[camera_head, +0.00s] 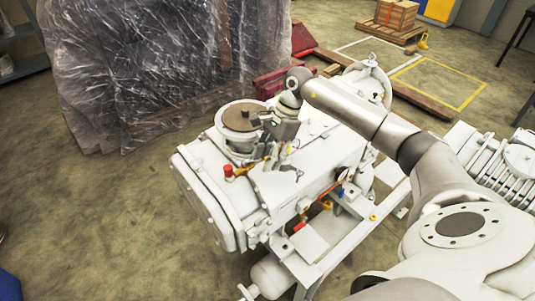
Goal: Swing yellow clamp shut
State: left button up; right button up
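The white vacuum pump (285,200) stands in the middle, with a round flanged port (238,122) under a brown disc on its top. A small yellow part (247,166), which looks like the yellow clamp, lies at the lower front of the port, just right of a red knob (228,171). Its exact shape and how far it is open are too small to tell. My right gripper (284,165) points down just right of the yellow part, close over the pump's top. Whether its fingers touch the part is unclear, and their opening cannot be read. My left gripper is out of view.
My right arm crosses the pump's right side. A plastic-wrapped load (160,65) stands behind left. A ribbed white motor (495,165) is at the right. A wooden crate (396,14) stands at the back. The floor at left is clear.

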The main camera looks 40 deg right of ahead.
jog(key=shift+f, duration=0.2)
jog(key=shift+c, duration=0.2)
grip_shut()
